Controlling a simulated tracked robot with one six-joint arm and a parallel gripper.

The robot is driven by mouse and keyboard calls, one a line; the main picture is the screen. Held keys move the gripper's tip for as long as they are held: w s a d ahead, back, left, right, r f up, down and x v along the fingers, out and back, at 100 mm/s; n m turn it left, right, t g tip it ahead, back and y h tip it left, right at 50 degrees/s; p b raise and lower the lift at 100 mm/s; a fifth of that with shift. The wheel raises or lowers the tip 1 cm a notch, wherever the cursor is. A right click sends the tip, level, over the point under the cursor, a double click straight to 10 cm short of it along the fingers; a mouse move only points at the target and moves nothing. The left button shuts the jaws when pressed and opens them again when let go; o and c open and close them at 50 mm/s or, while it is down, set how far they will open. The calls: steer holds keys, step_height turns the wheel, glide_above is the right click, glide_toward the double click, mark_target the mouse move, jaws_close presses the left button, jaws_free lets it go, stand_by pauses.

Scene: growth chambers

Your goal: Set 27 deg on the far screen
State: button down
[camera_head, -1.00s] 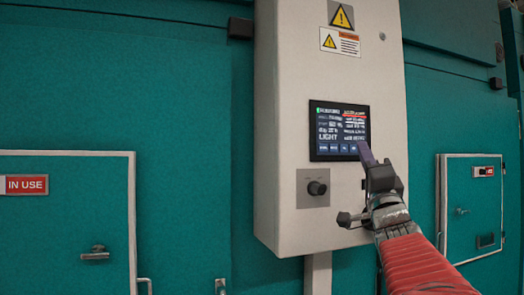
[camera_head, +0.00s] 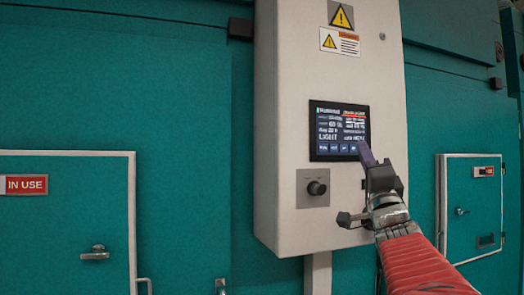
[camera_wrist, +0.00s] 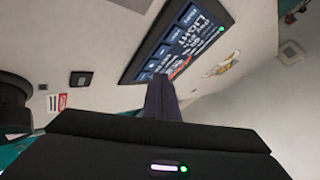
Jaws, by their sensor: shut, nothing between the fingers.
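A dark touch screen (camera_head: 339,131) is set in the front of a tall white control cabinet (camera_head: 285,100). It shows rows of small text, the word LIGHT, a red line at the top right and a row of blue buttons along its bottom edge. The numbers are too small to read. My gripper (camera_head: 364,148) is shut and empty, its tip at the screen's lower right corner. In the wrist view the fingers (camera_wrist: 162,98) point at the button edge of the screen (camera_wrist: 180,45); I cannot tell whether they touch it.
A black knob (camera_head: 317,188) on a grey plate sits below the screen. Yellow warning labels (camera_head: 341,15) are above it. Teal chamber walls stand on both sides, with a left door (camera_head: 65,225) marked IN USE and a smaller right door (camera_head: 472,205).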

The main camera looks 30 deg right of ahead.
steer(key=shift+w, duration=0.15)
steer(key=shift+w+d, duration=0.1)
steer(key=shift+w, duration=0.2)
steer(key=shift+w, duration=0.25)
stand_by(1.0)
steer(key=shift+s, duration=0.7)
stand_by(0.4)
steer(key=s, duration=0.2)
steer(key=s+a, duration=0.1)
steer(key=s, duration=0.2)
steer(key=shift+a, duration=0.15)
stand_by(0.7)
